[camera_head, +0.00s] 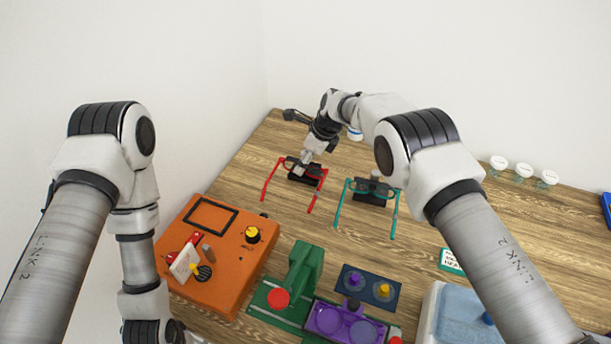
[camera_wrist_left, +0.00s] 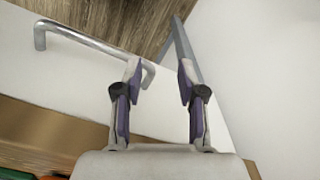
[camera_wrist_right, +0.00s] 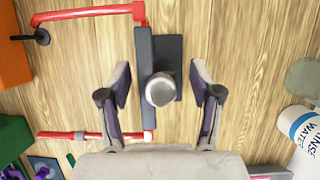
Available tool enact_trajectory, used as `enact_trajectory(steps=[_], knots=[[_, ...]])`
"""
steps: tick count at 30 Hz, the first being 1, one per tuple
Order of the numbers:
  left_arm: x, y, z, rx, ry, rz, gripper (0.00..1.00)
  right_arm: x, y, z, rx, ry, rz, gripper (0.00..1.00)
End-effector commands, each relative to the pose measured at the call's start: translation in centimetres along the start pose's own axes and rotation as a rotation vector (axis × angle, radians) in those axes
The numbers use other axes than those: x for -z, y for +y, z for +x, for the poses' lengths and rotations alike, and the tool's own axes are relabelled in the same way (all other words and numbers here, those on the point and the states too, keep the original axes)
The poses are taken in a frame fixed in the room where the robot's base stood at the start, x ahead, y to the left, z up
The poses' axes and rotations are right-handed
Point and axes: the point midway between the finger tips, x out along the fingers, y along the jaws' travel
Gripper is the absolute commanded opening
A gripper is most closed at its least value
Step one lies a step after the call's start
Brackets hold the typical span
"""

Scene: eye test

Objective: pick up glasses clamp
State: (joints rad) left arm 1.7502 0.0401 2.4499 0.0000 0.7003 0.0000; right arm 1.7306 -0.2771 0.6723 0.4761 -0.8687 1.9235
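A dark clamp (camera_wrist_right: 168,52) with a round silver knob (camera_wrist_right: 160,89) sits at the red glasses (camera_wrist_right: 92,12) on the wooden table. The red glasses (camera_head: 313,190) also show at the back left in the head view. My right gripper (camera_wrist_right: 160,88) is open above the clamp, with the knob between its fingers in the picture; contact cannot be told. In the head view my right gripper (camera_head: 301,168) partly hides that clamp. A second dark clamp (camera_head: 369,199) sits at teal glasses (camera_head: 394,215) to the right. My left gripper (camera_wrist_left: 159,82) is open and empty, near a metal handle (camera_wrist_left: 95,42).
An orange box (camera_head: 222,277) with knobs stands at front left. A green press (camera_head: 305,265), a purple tray (camera_head: 318,318) and a dark blue plate (camera_head: 387,292) lie front centre. White-lidded jars (camera_head: 524,170) stand back right. A rinse bottle (camera_wrist_right: 305,133) is right of my right gripper.

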Motion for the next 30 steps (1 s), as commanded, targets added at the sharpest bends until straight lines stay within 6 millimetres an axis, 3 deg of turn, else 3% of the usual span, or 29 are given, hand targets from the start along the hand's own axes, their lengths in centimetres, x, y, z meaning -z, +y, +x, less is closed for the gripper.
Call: enact_trajectory(steps=[1, 5, 18, 30], knots=[[0.0, 0.0, -0.1, 0.0, -0.001, 0.0, 0.4, 0.0, 0.0, 0.0, 0.0, 0.0, 0.0, 0.47], [0.0, 0.0, -0.1, 0.0, -0.001, 0.0, 0.4, 0.0, 0.0, 0.0, -0.001, 0.0, 0.0, 0.01], [0.0, 0.0, -0.4, 0.0, -0.001, 0.0, 0.4, -0.1, 0.1, -0.4, -0.003, 0.002, 0.0, 0.0], [0.0, 0.0, -5.1, 0.0, 0.0, 0.0, 0.4, -3.5, 0.0, -8.5, 0.0, 0.0, -0.001, 0.0]])
